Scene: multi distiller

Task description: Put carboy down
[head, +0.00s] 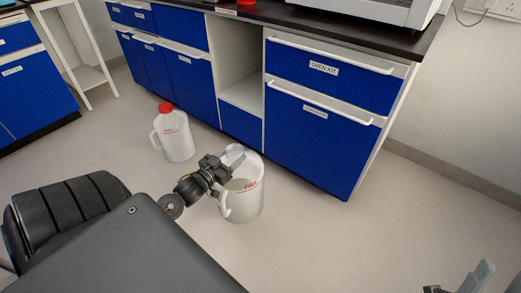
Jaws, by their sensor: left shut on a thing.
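The carboy (245,204) is a translucent white jug with a side handle and a red mark, apparently open at the top. My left gripper (229,160) is shut on it near its top rim; the fingers partly hide the rim. The carboy is roughly upright, low in front of the blue cabinets. I cannot tell whether its base touches the floor. My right gripper (462,283) shows only in part at the bottom right corner, away from the carboy; its jaw state is unclear.
A second jug with a red cap (176,138) stands on the floor to the left. Blue cabinets (318,135) with white handles line the back under a dark bench top. A red object (246,3) lies on the bench. Floor (330,240) is clear on the right.

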